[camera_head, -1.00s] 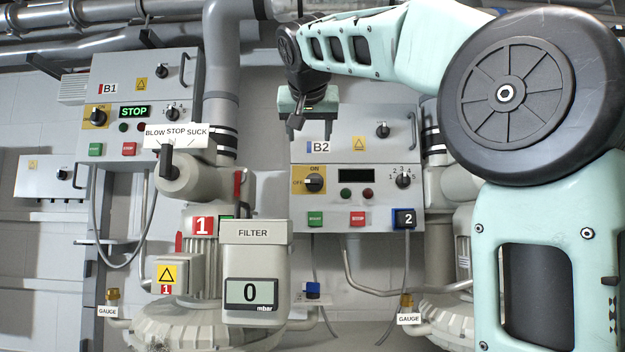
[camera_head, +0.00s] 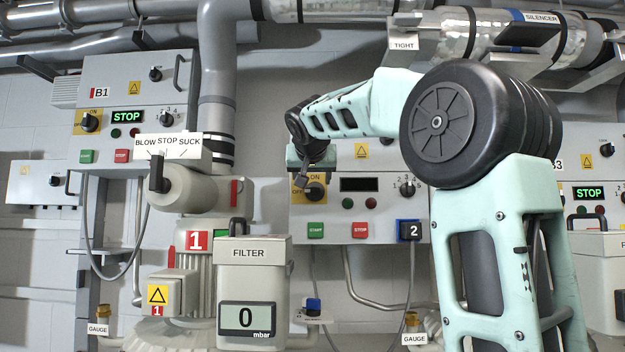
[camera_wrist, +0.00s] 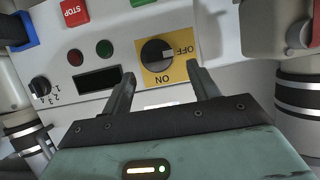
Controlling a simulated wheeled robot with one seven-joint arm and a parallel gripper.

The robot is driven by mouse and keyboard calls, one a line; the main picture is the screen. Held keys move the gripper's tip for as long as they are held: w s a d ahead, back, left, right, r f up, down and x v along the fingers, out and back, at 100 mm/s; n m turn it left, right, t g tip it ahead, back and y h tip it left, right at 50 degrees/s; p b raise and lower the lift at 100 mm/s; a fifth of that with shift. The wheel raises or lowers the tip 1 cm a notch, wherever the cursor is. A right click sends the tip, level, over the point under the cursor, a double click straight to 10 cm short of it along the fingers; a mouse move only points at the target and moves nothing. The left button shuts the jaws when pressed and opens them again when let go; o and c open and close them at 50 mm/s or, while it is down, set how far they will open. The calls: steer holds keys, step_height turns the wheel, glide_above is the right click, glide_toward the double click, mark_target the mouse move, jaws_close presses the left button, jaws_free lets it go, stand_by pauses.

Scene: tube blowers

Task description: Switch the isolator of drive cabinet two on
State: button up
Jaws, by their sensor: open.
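Drive cabinet two (camera_head: 338,212) is the grey box in the middle of the head view, with its display dark. Its isolator (camera_head: 315,191) is a black rotary knob on a yellow ON/OFF plate at the cabinet's left. In the wrist view, which is upside down, the knob (camera_wrist: 157,52) has its white mark toward OFF. My gripper (camera_head: 305,180) hangs just in front of the plate and hides the B2 label. In the wrist view my gripper (camera_wrist: 161,70) is open and empty. Its fingertips lie on either side of the knob's lower part in the picture; contact cannot be told.
Cabinet two also carries a green start button (camera_head: 316,230), a red stop button (camera_head: 360,230) and a selector (camera_head: 407,188). Cabinet B1 (camera_head: 100,115) is at left, its display reading STOP. A filter housing (camera_head: 252,275) and a blow/suck valve lever (camera_head: 157,172) stand in front.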

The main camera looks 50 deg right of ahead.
mark_target(313, 188)
steer(key=shift+p+x, duration=0.45)
steer(key=shift+x, duration=1.6)
steer(key=c, duration=1)
